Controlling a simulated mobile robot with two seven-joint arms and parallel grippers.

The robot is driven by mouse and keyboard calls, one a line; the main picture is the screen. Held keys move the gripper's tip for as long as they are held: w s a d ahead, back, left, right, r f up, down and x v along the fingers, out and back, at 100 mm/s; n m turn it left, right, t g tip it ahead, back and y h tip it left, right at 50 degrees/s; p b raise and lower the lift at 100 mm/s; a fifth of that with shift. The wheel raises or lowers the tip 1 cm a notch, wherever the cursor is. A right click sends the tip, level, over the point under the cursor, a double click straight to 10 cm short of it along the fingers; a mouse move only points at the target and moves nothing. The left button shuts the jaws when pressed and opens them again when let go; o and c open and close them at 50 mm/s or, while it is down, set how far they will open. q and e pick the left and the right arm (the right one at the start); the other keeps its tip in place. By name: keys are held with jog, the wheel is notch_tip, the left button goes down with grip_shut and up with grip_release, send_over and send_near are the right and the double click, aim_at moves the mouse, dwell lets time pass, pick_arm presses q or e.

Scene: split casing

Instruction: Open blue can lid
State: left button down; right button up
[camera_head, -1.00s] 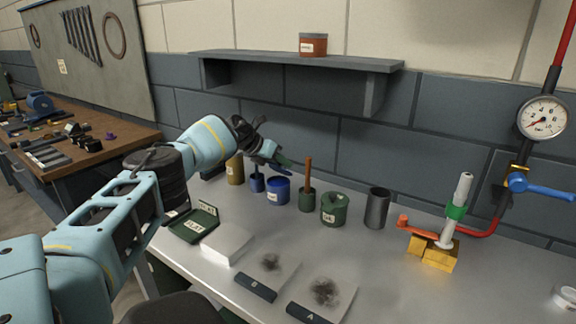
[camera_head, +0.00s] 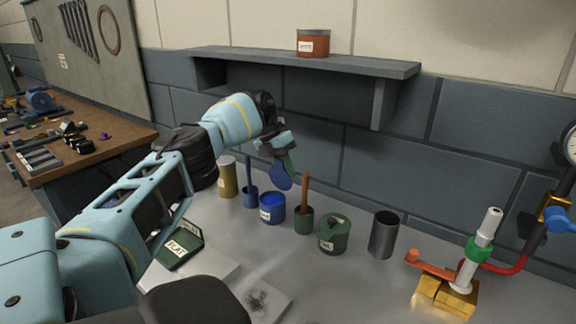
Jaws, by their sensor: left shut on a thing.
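The blue can (camera_head: 271,208) stands upright on the grey bench, with a pale label on its front. Its top is uncovered and bright blue shows inside the rim. My left gripper (camera_head: 283,158) is above and slightly right of the can, shut on the blue lid (camera_head: 281,177). The lid is held tilted, nearly on edge, clear of the can. The gripper's grip on the lid is partly hidden by its own fingers. My right gripper is not in view.
A yellow can (camera_head: 227,178) and a blue cup with a handle (camera_head: 250,197) stand left of the can. A green cup with a brown stick (camera_head: 304,220), a green lidded can (camera_head: 334,236) and a dark cylinder (camera_head: 384,237) stand right. A shelf (camera_head: 300,62) hangs above.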

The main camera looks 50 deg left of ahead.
pick_arm(q)
jog(key=shift+w, duration=0.15)
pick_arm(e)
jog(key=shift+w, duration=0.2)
pick_arm(q)
jog(key=c, duration=1.4)
grip_release()
jog(key=shift+c, duration=0.2)
jog(key=shift+o, duration=0.4)
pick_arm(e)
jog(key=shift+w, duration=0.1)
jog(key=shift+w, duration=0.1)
